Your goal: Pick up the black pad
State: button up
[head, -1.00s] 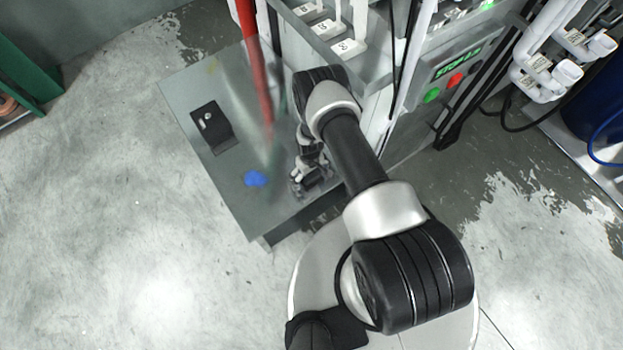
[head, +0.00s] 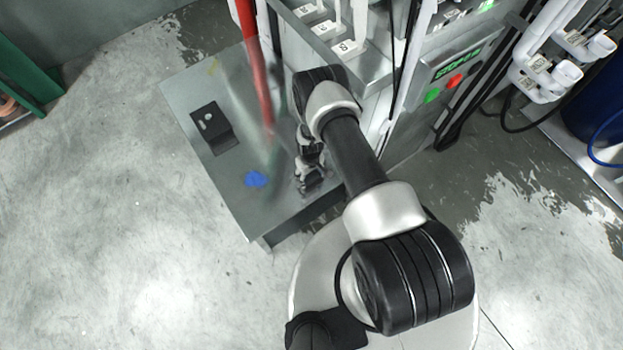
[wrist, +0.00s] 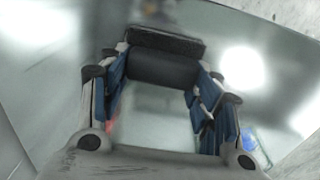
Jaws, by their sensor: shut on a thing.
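The black pad (wrist: 163,66) is a dark block between my fingertips in the wrist view, spanning the gap between them. My gripper (wrist: 160,78) is shut on it, with a finger on each side. In the head view my gripper (head: 311,178) is low over the right part of the grey metal table (head: 185,90), beside the machine. The pad is hard to make out there against the dark gripper. I cannot tell whether the pad touches the table.
A black bent plate with holes (head: 213,128) lies on the table to the left. A blue piece (head: 255,179) lies near the front edge.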

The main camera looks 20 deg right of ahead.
aim_at(310, 175)
jog(key=shift+s+f, duration=0.1)
jog(key=shift+s, duration=0.05)
notch_tip(310, 175, up, 20)
jog(key=p, duration=0.6)
